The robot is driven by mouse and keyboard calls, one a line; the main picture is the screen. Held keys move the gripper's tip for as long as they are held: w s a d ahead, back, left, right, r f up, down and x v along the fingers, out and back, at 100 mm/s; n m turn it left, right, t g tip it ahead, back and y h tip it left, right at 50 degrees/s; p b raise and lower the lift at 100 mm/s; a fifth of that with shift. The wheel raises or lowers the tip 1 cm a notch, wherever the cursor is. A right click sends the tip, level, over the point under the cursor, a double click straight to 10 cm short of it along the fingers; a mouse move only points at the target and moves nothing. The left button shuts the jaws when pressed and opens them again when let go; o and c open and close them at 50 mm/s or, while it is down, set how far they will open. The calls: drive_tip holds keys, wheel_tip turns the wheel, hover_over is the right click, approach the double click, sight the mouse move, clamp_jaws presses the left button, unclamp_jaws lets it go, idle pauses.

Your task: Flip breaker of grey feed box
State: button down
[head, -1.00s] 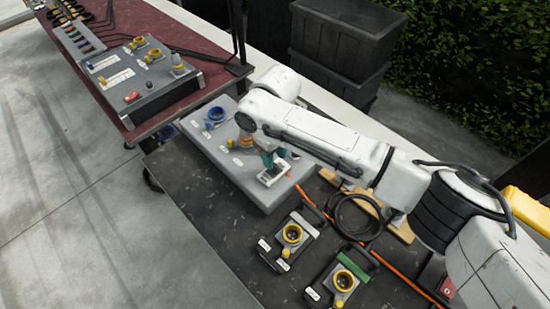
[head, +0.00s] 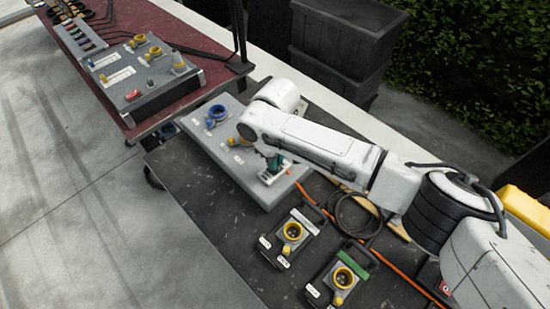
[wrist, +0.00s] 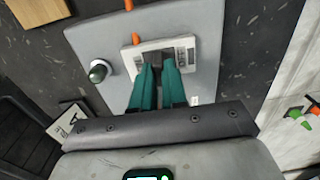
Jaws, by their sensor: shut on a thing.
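The grey feed box (head: 243,188) lies on the black table, with a blue socket, a yellow socket and small white labels on its top. Its breaker (head: 272,178) sits in a pale panel at the near right end. In the wrist view the breaker panel (wrist: 185,52) shows a dark recess and small markings. My gripper (wrist: 161,70) has teal fingers, shut on the breaker's switch inside the recess. The fingertips hide the switch, so its position cannot be told. In the head view my gripper (head: 271,163) is right over the panel.
Two black boxes with yellow sockets (head: 292,231) (head: 344,278) stand on the table to the right. An orange cable (head: 390,267) and a coiled black cable lie nearby. A dark red cart (head: 205,92) holds another grey box. Dark bins (head: 345,40) stand behind.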

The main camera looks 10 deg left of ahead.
drive_tip(key=shift+w, duration=0.1)
idle(0.3)
drive_tip(key=shift+w+g+y, duration=0.2)
drive_tip(key=shift+g+y, duration=0.1)
drive_tip(key=g+y+b, duration=0.1)
drive_tip(key=b, duration=0.1)
drive_tip(key=w+d+f+g+b, duration=0.1)
drive_tip(key=b, duration=0.1)
drive_tip(key=shift+y+b, duration=0.35)
drive_tip(key=shift+y, duration=0.05)
drive_tip(key=shift+w+d+g+y+b, duration=0.25)
drive_tip(key=shift+g+b, duration=0.25)
drive_tip(key=shift+b, duration=0.45)
drive_tip(key=shift+r+g+y+b, duration=0.2)
drive_tip(key=shift+g+y+b, duration=0.05)
drive_tip(key=shift+g+b, duration=0.2)
drive_tip(key=c, duration=1.2)
unclamp_jaws()
drive_tip(key=shift+o, duration=0.2)
drive_tip(key=shift+s+p, duration=0.1)
drive_tip(key=shift+p, duration=0.2)
